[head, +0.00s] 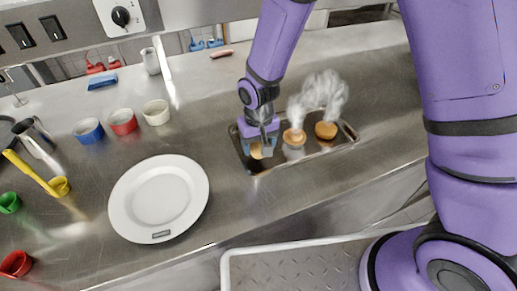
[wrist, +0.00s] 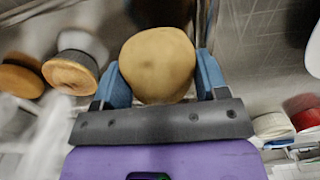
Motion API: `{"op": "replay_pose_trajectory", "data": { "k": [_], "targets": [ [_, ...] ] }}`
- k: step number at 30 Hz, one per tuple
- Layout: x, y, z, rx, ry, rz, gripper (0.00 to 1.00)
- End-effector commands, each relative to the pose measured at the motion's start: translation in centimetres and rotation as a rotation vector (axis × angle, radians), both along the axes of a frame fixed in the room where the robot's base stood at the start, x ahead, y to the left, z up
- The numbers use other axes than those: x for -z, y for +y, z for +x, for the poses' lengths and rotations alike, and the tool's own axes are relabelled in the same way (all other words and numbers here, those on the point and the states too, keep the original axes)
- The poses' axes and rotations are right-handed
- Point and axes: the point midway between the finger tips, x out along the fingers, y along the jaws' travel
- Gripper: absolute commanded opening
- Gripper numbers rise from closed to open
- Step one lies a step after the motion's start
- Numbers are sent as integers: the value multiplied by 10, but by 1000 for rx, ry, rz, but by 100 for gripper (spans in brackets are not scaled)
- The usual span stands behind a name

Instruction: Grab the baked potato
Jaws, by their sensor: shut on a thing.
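The baked potato (wrist: 158,65) is pale tan and rounded in the wrist view, between the two blue fingers of my gripper (wrist: 157,85). My gripper is shut on it. In the head view, my gripper (head: 261,145) is at the left end of a sunken metal tray (head: 350,133), and only a small part of the potato (head: 257,153) shows below the fingers. I cannot tell whether the potato touches the tray bottom.
Two round brown-topped items (head: 294,138) (head: 325,130) sit in the tray to the right, with steam above. A white plate (head: 159,198) lies on the steel counter to the left. Blue (head: 88,131), red (head: 122,122) and cream (head: 156,112) cups stand behind it.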

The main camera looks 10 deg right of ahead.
Motion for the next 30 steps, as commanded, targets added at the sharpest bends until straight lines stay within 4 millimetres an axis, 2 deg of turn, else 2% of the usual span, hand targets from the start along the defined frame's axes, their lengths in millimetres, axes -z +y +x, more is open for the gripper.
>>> {"op": "replay_pose_trajectory", "data": {
  "k": [12,18,24,30],
  "targets": [
    [-11,9,-100,-6,0,0,40],
    [-14,12,-137,-5,0,0,40],
    [-16,14,-155,-2,0,0,40],
    [-16,14,-159,0,-1,0,40]
  ]
}}
